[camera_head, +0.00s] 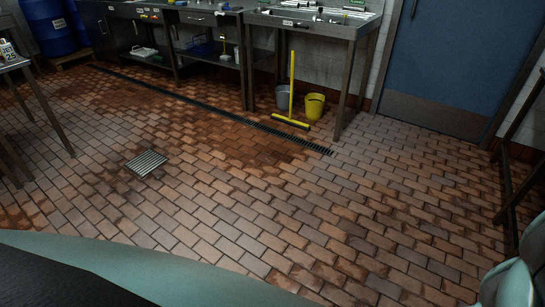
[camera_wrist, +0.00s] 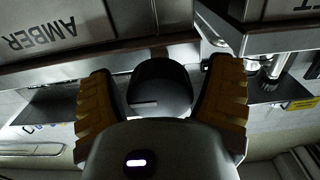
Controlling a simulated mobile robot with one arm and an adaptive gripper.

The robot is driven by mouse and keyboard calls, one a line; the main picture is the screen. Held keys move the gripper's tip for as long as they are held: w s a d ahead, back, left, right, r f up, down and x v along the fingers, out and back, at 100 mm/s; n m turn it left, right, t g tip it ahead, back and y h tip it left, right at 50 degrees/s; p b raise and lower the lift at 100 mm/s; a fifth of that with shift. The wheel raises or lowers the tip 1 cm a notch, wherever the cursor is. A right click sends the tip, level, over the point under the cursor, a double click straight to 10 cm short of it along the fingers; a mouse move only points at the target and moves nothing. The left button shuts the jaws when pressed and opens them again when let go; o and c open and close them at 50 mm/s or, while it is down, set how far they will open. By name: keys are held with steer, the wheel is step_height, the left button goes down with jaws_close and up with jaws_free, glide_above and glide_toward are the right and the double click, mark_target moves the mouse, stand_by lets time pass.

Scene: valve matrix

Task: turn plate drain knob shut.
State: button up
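In the wrist view a dark round knob (camera_wrist: 160,82) with a short pale line on its face sits between the two ribbed orange-yellow fingers of my gripper (camera_wrist: 164,70). The fingers stand apart, one on each side of the knob, with narrow gaps showing near the tips. My gripper's body hides the lower part of the knob. No readable label shows which drain this knob serves. The head view does not show my gripper or this knob.
Grey panels flank the knob, the left one marked AMBER (camera_wrist: 40,34) upside down. A metal fitting (camera_wrist: 275,66) is at right. In the head view, benches (camera_head: 300,22), a yellow bucket (camera_head: 315,105), a broom (camera_head: 291,85) and a blue door (camera_head: 440,55) border open tiled floor.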

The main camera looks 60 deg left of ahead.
steer(key=shift+d+r, duration=0.1)
steer(key=c, duration=1.2)
steer(key=shift+c, duration=0.2)
steer(key=shift+s+d+m+b, duration=0.1)
steer(key=shift+m+b, duration=1.5)
steer(key=shift+m, duration=1.4)
steer(key=shift+s+d+m+b, duration=0.15)
steer(key=shift+m+b, duration=1.45)
steer(key=shift+m, duration=1.4)
steer(key=shift+s+m+b, duration=0.1)
steer(key=shift+m+b, duration=1.5)
steer(key=shift+m, duration=1.4)
